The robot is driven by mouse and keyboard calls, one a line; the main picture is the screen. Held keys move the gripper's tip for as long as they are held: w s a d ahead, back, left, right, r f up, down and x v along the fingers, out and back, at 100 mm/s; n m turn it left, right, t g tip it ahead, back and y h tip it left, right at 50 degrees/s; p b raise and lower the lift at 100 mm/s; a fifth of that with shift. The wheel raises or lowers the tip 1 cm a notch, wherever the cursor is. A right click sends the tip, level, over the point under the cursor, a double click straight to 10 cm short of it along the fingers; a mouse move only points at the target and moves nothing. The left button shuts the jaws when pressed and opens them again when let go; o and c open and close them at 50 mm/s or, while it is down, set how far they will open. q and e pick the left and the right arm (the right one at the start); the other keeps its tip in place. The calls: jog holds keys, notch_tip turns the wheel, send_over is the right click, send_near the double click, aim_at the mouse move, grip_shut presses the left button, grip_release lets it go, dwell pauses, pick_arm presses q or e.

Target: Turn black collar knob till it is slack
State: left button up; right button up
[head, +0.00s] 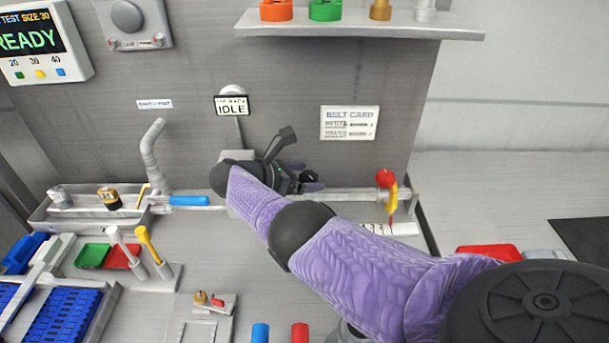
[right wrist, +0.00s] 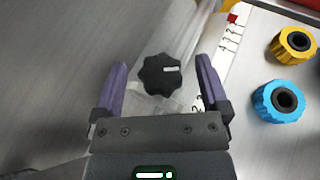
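The black collar knob (right wrist: 160,77) is a lobed knob with a white mark on its top. In the right wrist view it sits on a pale block on the rail. My right gripper (right wrist: 163,66) is open, with one purple finger on each side of the knob and a visible gap on both sides. In the head view my right gripper (head: 308,177) is at the rail (head: 345,195) on the bench, and the arm and hand hide the knob there. My left gripper is in neither view.
A red ball (head: 385,177) and a yellow hook (head: 392,198) are at the rail's right end. A yellow ring (right wrist: 293,44) and a blue ring (right wrist: 279,101) lie right of my gripper. A sign reading IDLE (head: 232,106) is on the wall behind.

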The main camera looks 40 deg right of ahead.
aim_at(305, 176)
notch_tip(305, 176, up, 10)
jog(key=p, duration=0.7)
